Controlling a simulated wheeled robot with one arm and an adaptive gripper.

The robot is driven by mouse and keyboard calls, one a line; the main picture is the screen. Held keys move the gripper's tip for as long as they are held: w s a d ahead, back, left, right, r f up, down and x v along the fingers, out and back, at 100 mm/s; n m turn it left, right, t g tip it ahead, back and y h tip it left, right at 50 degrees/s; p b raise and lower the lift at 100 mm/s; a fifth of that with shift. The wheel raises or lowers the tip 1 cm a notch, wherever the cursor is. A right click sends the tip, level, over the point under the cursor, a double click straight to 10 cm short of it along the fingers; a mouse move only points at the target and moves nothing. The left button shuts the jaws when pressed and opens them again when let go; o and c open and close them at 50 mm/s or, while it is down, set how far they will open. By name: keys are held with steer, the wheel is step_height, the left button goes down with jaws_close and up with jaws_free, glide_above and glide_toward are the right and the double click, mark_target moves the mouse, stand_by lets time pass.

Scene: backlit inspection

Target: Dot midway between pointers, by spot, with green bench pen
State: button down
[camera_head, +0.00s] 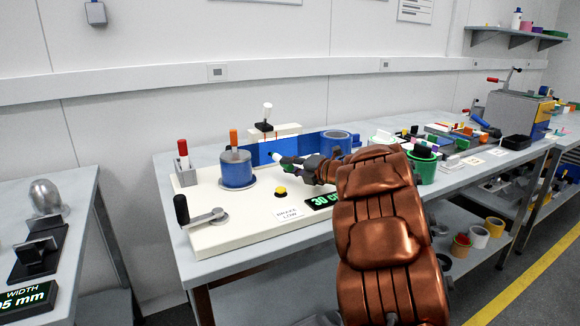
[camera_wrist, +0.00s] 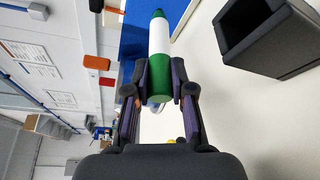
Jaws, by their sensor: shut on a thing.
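My gripper (camera_head: 308,170) is shut on a pen (camera_head: 289,160) with a white body and green ends. In the wrist view, the fingers (camera_wrist: 159,80) close around the green rear part of the pen (camera_wrist: 159,37). Its dark tip points away from the gripper, toward the blue strip (camera_wrist: 134,42). In the head view, the tip is close to the lit blue strip (camera_head: 308,143); I cannot tell whether it touches. Two thin red pointers (camera_head: 277,136) stand at the strip's upper edge. I cannot make out a spot or a dot on the strip.
The white fixture carries a blue roll (camera_head: 237,170), a black-knobbed crank (camera_head: 204,217), a yellow button (camera_head: 281,191) and a green display (camera_head: 322,200). A red-topped pen (camera_head: 183,152) stands at the left. A dark open box (camera_wrist: 262,35) is beside the pen in the wrist view.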

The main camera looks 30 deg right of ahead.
steer(key=shift+s, duration=0.1)
steer(key=shift+s+a+b, duration=0.15)
steer(key=shift+s+b, duration=0.4)
steer(key=shift+s, duration=1.15)
steer(key=shift+s+a+b, duration=0.1)
steer(key=shift+s+b, duration=0.4)
steer(key=shift+s, duration=1.2)
steer(key=shift+r, duration=0.1)
step_height(320, 180, up, 16)
steer(key=p, duration=1)
steer(key=shift+p, duration=0.3)
